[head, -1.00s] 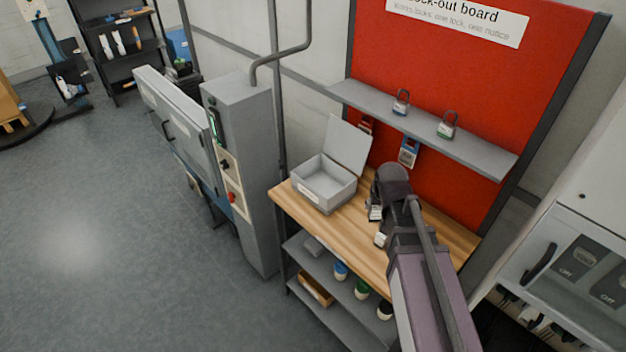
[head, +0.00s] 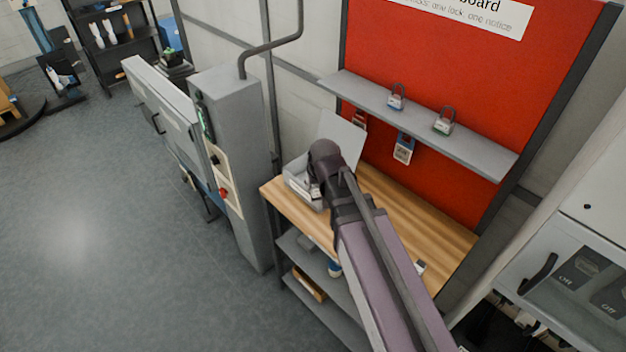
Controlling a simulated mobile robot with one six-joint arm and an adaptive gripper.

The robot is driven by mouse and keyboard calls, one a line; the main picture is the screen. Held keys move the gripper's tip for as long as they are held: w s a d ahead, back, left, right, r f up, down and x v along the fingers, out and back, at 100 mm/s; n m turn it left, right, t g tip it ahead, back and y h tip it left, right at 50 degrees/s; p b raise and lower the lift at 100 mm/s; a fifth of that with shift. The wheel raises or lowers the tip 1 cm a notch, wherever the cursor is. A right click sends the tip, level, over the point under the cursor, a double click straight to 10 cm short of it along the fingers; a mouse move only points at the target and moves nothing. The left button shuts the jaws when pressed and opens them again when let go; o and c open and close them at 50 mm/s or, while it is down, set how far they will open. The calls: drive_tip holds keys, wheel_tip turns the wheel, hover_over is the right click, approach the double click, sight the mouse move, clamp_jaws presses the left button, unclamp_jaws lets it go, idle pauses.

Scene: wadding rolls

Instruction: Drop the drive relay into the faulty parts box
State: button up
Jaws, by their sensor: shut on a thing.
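The faulty parts box (head: 297,188) is a grey open box at the left end of the wooden bench, with its lid (head: 343,138) raised at the back. My gripper (head: 316,193) is over the box, and my arm covers the box's right part. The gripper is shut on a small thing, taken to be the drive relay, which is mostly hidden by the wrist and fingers. I cannot tell how far it is above the box floor.
A small pale item (head: 420,266) lies on the bench (head: 440,238) right of my arm. A grey shelf (head: 420,128) with two padlocks runs above the bench, on the red board (head: 450,60). A grey cabinet (head: 238,130) stands left of the bench. The bench's middle is clear.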

drive_tip(key=shift+w+a+f, duration=0.1)
drive_tip(key=shift+w+a, duration=0.05)
drive_tip(key=shift+w, duration=0.05)
drive_tip(key=shift+s, duration=0.1)
drive_tip(key=w+f+b, duration=0.1)
drive_tip(key=w, duration=0.8)
drive_tip(key=w+d+f+b, duration=0.1)
drive_tip(key=w+f+b, duration=0.1)
drive_tip(key=w, duration=0.7)
drive_tip(key=shift+d+f+b, duration=0.2)
drive_tip(key=shift+f+b, duration=0.05)
drive_tip(key=shift+b, duration=0.05)
drive_tip(key=shift+w+f, duration=0.1)
drive_tip(key=shift+f+b, duration=2.9)
drive_tip(key=shift+b, duration=0.1)
drive_tip(key=o, duration=1.2)
drive_tip(key=shift+o, duration=0.2)
